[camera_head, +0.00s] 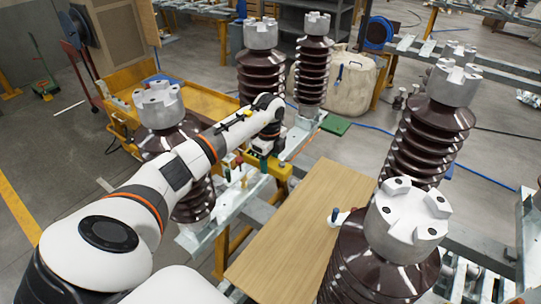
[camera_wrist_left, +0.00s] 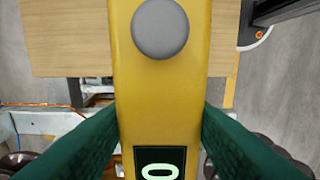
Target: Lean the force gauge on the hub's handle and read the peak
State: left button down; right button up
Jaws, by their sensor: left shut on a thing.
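My left gripper (camera_head: 266,150) is shut on the yellow force gauge (camera_head: 281,171), above the metal frame beside the wooden board. In the left wrist view, the green fingers of the gripper (camera_wrist_left: 160,140) press both sides of the gauge (camera_wrist_left: 160,80). The gauge has a round grey button (camera_wrist_left: 160,28) and a dark display (camera_wrist_left: 158,163) with a lit 0, partly cut off by the lower edge. A small blue-topped handle (camera_head: 335,214) on a white piece stands by the right edge of the board; the gauge is apart from it. My right gripper does not show.
Small coloured knobs (camera_head: 243,170) stand on the frame left of the gauge. A yellow cart (camera_head: 195,97) is behind.

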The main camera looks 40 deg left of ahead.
pick_arm(q)
jog(key=shift+f+b, duration=0.35)
jog(key=shift+f, duration=0.2)
notch_tip(320, 180, down, 15)
jog(key=a+b, duration=0.2)
jog(key=b, duration=0.9)
jog(key=shift+a, duration=0.3)
jog(key=shift+s+r, duration=0.1)
